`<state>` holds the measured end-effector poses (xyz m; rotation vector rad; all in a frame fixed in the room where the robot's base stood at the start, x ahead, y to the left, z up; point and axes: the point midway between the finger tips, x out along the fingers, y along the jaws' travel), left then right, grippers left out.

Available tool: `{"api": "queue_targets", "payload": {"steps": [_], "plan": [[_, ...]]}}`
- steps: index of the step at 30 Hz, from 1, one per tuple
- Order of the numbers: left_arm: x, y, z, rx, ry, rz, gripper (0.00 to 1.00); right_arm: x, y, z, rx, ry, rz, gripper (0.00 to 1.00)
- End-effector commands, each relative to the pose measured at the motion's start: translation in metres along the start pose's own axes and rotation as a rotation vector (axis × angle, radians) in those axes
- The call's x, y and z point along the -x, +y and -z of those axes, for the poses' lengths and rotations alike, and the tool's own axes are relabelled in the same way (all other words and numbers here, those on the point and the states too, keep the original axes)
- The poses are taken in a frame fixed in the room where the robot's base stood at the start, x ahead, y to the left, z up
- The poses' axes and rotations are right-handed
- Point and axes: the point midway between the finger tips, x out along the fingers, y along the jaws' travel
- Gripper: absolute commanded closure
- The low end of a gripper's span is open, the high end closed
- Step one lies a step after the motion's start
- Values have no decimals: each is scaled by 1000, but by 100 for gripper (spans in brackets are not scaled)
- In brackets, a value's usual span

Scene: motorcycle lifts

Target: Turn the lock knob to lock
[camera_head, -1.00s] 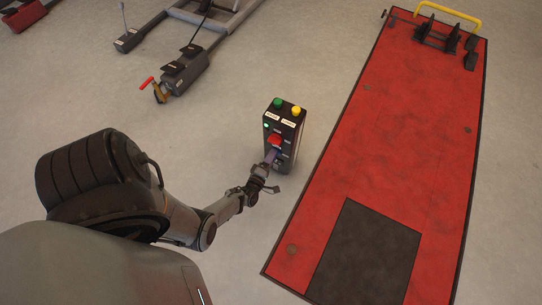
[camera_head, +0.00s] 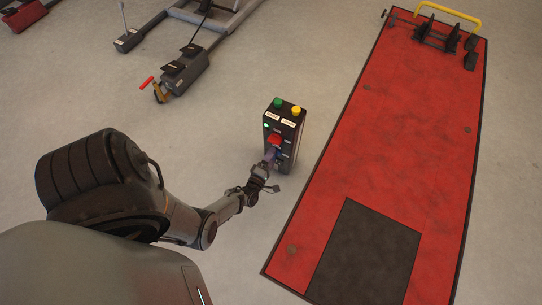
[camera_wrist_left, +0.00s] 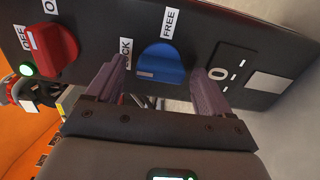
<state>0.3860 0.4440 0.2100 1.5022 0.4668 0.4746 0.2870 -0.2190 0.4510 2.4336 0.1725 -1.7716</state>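The blue lock knob (camera_wrist_left: 162,62) is on the dark face of the control box (camera_head: 281,134). In the left wrist view it sits between a LOCK label (camera_wrist_left: 125,58) and a FREE label (camera_wrist_left: 170,22). A small pale mark on the knob is at its lower left, on the LOCK side. My left gripper (camera_wrist_left: 158,80) is open, with one purple finger on each side of the knob; a gap shows at both sides, though contact at the tips is hard to tell. In the head view the left gripper (camera_head: 270,156) is at the front of the box. My right gripper is in neither view.
A red switch (camera_wrist_left: 53,45) with OFF and ON labels and a lit green lamp (camera_wrist_left: 25,69) are left of the knob. Green and yellow buttons top the box. A red lift platform (camera_head: 410,130) lies to the right. Bare floor surrounds the box.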

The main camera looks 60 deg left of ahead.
Motion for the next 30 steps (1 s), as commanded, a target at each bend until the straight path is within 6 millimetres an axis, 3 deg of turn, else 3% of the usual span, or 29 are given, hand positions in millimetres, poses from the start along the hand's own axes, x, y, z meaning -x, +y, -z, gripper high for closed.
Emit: {"api": "queue_targets", "payload": {"steps": [11, 30], "plan": [[6, 1, 0, -2, 0, 1, 19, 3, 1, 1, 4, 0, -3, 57], [99, 1, 0, -1, 0, 2, 19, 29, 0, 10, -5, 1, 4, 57]]}}
